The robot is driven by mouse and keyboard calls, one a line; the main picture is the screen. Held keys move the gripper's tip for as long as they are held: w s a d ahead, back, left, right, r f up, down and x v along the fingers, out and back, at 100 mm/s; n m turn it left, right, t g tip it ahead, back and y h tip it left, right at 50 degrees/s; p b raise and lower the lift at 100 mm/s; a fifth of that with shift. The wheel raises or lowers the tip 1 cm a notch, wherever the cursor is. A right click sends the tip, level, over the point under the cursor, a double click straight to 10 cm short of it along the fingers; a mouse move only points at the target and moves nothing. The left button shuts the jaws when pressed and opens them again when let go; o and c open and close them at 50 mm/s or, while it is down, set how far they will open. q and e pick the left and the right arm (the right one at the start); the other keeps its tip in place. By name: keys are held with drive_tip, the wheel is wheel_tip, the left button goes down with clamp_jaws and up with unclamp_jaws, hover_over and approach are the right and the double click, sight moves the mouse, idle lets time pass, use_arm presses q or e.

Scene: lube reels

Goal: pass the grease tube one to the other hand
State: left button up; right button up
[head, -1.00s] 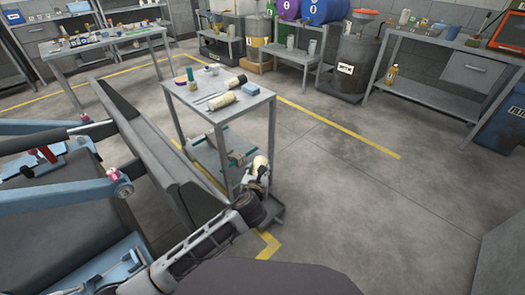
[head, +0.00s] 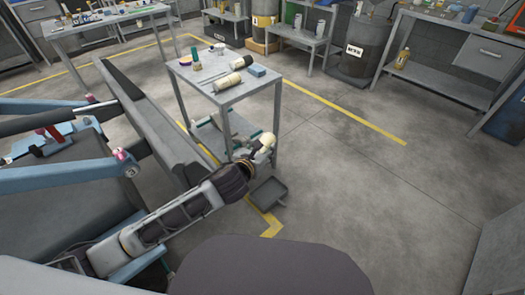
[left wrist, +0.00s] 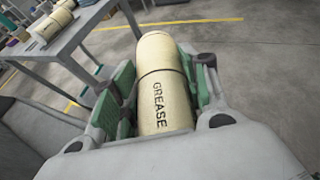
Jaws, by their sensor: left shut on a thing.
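A cream grease tube (left wrist: 163,95) marked "GREASE" lies lengthwise between the green-padded fingers of my left gripper (left wrist: 165,78), which is shut on it. In the head view the pale end of this tube (head: 268,140) sticks out of my left gripper (head: 256,154), beside the right side of the cart and below its top. The wrist hides part of the gripper there. A second cream tube (head: 228,83) lies on the cart top, apart from the gripper; a cream tube on the cart also shows in the left wrist view (left wrist: 52,25). My right gripper is not in view.
A dark tray (head: 268,192) is low down near the gripper. A blue-and-grey machine stands at left. The floor to the right is clear.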

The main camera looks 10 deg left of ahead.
use_arm(q)
drive_tip(key=s+r+m+g+h, duration=0.2)
drive_tip(key=s+r+m+h, duration=0.3)
drive_tip(key=r, duration=0.6)
drive_tip(key=shift+s+r+g, duration=0.25)
drive_tip(key=shift+s+g, duration=0.05)
drive_tip(key=shift+s, duration=0.5)
drive_tip(key=shift+d, duration=0.1)
